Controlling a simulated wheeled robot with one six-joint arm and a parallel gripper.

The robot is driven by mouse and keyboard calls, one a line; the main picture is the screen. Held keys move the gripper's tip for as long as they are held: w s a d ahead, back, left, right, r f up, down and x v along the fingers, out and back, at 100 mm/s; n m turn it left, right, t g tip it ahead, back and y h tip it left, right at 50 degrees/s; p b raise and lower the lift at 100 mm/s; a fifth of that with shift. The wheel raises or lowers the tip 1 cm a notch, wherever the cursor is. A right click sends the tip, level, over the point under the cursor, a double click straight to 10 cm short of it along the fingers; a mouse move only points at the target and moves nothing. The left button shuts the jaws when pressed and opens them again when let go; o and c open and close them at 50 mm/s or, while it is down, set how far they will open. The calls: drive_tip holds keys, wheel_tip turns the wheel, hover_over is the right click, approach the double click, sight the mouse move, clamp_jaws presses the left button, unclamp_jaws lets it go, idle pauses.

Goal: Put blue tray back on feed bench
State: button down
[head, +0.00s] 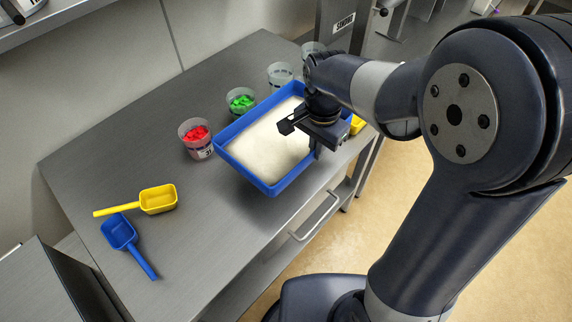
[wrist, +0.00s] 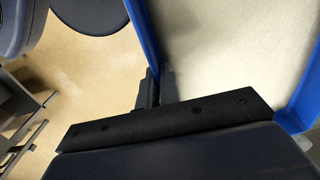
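The blue tray (head: 232,168), filled with pale granular material, is at the bench's front edge side, right of the cups. Whether it rests on the steel bench (head: 150,240) or hangs just above it I cannot tell. My gripper (head: 316,150) is at the tray's right-hand front wall, pointing down. In the wrist view the blue wall (wrist: 147,35) runs between the fingers of my gripper (wrist: 158,86), one outside and one inside, close against it. The fingertips are partly hidden by the gripper body.
A red-filled cup (head: 198,140), a green-filled cup (head: 240,101) and a clear cup (head: 280,75) stand along the tray's far side. A yellow scoop (head: 158,199) and a blue scoop (head: 119,232) lie at left. A drawer handle (head: 318,217) juts from the bench front.

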sight(312, 184)
wheel_tip(312, 184, down, 11)
idle(0.5)
drive_tip(key=shift+f, duration=0.1)
drive_tip(key=c, duration=1.6)
unclamp_jaws()
wheel_tip(312, 184, up, 12)
drive_tip(key=shift+r, duration=0.1)
